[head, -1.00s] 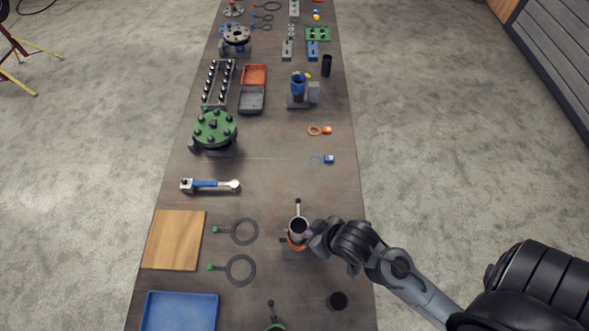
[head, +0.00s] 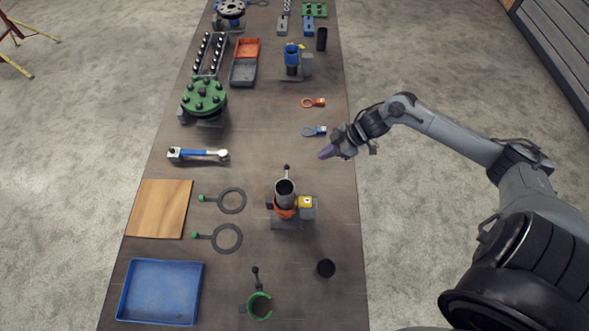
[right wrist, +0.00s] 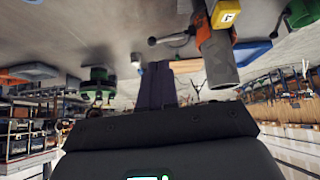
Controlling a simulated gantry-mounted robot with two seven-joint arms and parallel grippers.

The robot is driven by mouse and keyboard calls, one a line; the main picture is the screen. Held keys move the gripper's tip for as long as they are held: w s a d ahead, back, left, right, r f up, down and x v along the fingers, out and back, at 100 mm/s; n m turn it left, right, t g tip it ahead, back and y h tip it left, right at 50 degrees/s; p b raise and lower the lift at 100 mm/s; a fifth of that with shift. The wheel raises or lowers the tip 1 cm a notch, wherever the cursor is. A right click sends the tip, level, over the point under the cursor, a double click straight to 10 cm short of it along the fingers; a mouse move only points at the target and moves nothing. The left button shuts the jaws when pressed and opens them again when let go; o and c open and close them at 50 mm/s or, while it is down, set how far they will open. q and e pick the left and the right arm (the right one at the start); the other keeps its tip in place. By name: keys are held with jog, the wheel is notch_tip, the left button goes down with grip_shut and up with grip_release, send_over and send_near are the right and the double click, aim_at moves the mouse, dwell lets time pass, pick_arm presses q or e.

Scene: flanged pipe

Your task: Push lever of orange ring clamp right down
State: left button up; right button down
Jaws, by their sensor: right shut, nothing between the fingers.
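The orange ring clamp (head: 284,212) sits around the dark, open-topped upright pipe (head: 285,189) on a grey base. A lever (head: 287,175) with a dark knob stretches from behind the pipe toward the far side. In the right wrist view, the orange clamp (right wrist: 204,27), pipe (right wrist: 219,66) and knobbed lever (right wrist: 172,40) show upside down. My right gripper (head: 326,154) is shut and empty, above and to the right of the pipe, apart from it. Its dark purple fingers show in the right wrist view (right wrist: 157,84). My left gripper is not in view.
A grey block with a yellow face (head: 306,202) is right of the clamp. A green ring clamp (head: 260,306), a black cup (head: 326,268) and a blue tray (head: 160,291) lie nearer. Blue (head: 313,131) and orange (head: 313,103) ring tools lie farther back.

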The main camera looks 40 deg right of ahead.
jog(key=w, duration=0.1)
send_near(289, 168)
jog(key=x, duration=0.6)
jog(key=shift+a+f+p, duration=0.15)
jog(key=shift+a+p, duration=0.2)
jog(key=shift+p, duration=0.05)
jog(key=shift+w+f+b, duration=0.35)
jog(key=shift+f+b, duration=0.1)
jog(key=shift+f, duration=0.45)
jog(key=shift+r, duration=0.15)
